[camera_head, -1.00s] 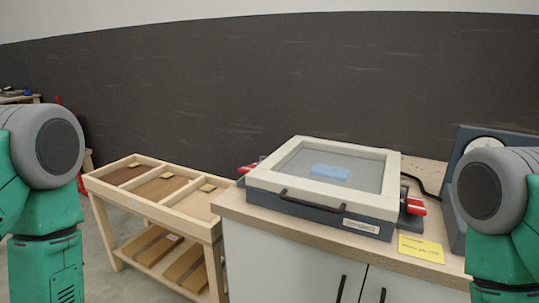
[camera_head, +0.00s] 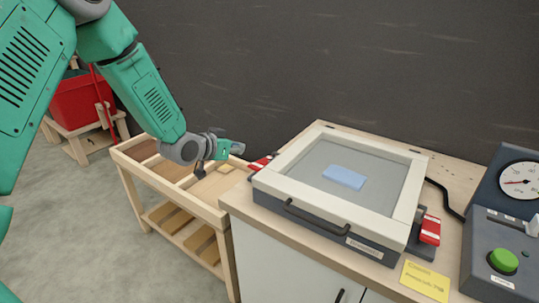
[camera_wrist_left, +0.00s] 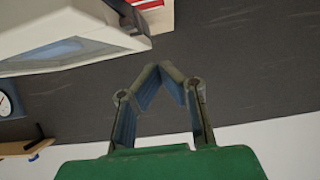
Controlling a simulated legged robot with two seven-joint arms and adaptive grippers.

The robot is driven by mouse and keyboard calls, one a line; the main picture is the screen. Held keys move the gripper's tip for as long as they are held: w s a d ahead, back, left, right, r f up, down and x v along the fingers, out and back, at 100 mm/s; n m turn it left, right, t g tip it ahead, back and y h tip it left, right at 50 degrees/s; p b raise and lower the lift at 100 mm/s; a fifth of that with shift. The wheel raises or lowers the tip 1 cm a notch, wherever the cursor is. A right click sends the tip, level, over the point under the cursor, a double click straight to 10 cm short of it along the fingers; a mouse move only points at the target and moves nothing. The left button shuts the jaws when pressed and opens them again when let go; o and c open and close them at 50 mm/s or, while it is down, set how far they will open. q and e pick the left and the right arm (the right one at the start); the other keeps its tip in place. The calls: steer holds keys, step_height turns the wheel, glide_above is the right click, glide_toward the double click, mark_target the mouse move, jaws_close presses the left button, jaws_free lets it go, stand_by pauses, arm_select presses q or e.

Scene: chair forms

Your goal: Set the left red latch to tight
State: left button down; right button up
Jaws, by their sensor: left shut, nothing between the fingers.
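The left red latch (camera_head: 260,163), red with white, sits at the left side of the press-like frame (camera_head: 330,215). Part of a red and white piece (camera_wrist_left: 149,5), seemingly this latch, shows at the top of the left wrist view. My left gripper (camera_head: 240,148) is just left of and slightly above the latch, apart from it as far as I can tell. In the left wrist view its fingers (camera_wrist_left: 162,70) meet at the tips with nothing between them. The right red latch (camera_head: 430,229) is on the frame's right side. My right gripper is out of view.
The frame has a clear lid with a blue block (camera_head: 345,177) showing, and a black front handle. A yellow note (camera_head: 425,281) and a gauge box with a green button (camera_head: 504,260) are at right. A wooden rack (camera_head: 205,208) stands left of the cabinet.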

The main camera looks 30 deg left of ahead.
arm_select(q)
glide_above(255, 164)
steer(key=f, duration=0.4)
steer(key=shift+w+d+f, duration=0.1)
steer(key=shift+w+f, duration=0.15)
steer(key=shift+f, duration=0.15)
step_height(255, 164, down, 2)
steer(key=shift+s+d+f, duration=0.1)
steer(key=shift+f, duration=0.05)
steer(key=shift+s+f, duration=0.2)
steer(key=shift+f, duration=0.4)
steer(key=shift+a+f, duration=0.25)
steer(key=shift+a, duration=0.05)
steer(key=shift+s+d, duration=0.1)
steer(key=shift+d, duration=0.1)
